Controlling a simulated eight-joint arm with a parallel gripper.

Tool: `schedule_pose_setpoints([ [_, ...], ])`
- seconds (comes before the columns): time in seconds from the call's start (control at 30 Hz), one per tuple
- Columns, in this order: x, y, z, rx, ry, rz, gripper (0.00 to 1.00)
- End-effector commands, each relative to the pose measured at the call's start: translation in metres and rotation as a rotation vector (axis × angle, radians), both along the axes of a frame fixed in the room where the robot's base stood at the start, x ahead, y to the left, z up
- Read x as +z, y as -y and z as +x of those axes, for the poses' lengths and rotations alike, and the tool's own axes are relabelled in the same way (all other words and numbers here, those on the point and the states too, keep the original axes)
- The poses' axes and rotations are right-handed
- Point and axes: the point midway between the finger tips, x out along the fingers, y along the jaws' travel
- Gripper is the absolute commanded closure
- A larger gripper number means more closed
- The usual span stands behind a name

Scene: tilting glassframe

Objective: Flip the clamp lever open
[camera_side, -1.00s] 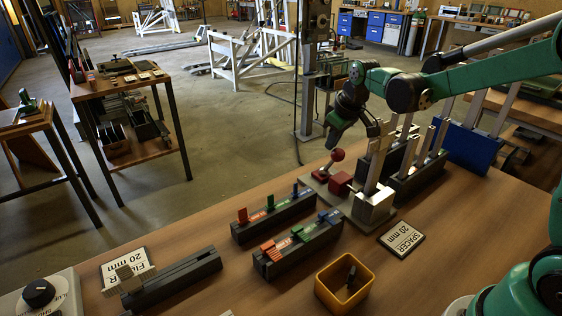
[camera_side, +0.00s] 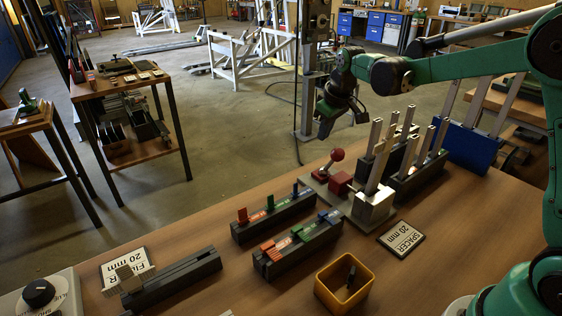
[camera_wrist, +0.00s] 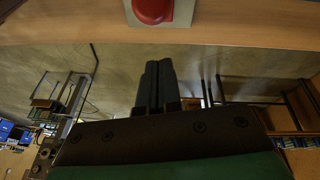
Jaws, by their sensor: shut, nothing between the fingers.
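The clamp lever (camera_side: 330,163) has a red ball knob on a short stem. It stands on a grey base plate at the far edge of the bench, beside a red block (camera_side: 340,183) and a metal block (camera_side: 373,207). In the wrist view a round red knob (camera_wrist: 153,9) shows at the top edge on a pale plate, partly cut off. My gripper (camera_side: 325,128) hangs above and behind the lever in the side view, apart from it. In the wrist view its fingers (camera_wrist: 158,70) are together and empty, pointing toward the knob with a gap between.
Upright metal bars in dark racks (camera_side: 413,180) stand right of the clamp. Two slotted blocks with coloured tabs (camera_side: 299,244) and a yellow bin (camera_side: 344,284) lie nearer. A spacer sign (camera_side: 401,238) lies at right. Bench between clamp and slotted blocks is narrow.

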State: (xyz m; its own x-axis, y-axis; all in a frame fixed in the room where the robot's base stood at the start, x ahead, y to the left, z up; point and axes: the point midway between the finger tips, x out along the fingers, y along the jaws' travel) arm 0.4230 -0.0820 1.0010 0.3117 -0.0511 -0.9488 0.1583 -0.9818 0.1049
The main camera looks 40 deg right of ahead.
Motion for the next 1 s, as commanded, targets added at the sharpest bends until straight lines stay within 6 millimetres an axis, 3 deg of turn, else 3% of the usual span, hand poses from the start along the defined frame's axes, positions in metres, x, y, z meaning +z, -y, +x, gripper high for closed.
schedule_pose_setpoints([
  [0.1, 0.016, -0.003, 0.009, 0.0, -0.002, -0.003, 1.0],
  [0.4, 0.075, -0.006, -0.021, -0.001, -0.001, -0.001, 1.0],
  [0.53, 0.091, -0.007, -0.028, -0.001, -0.001, 0.0, 1.0],
  [0.77, 0.1, -0.016, -0.043, -0.009, 0.022, 0.004, 1.0],
  [1.0, 0.081, -0.051, -0.099, -0.067, 0.148, 0.041, 1.0],
])
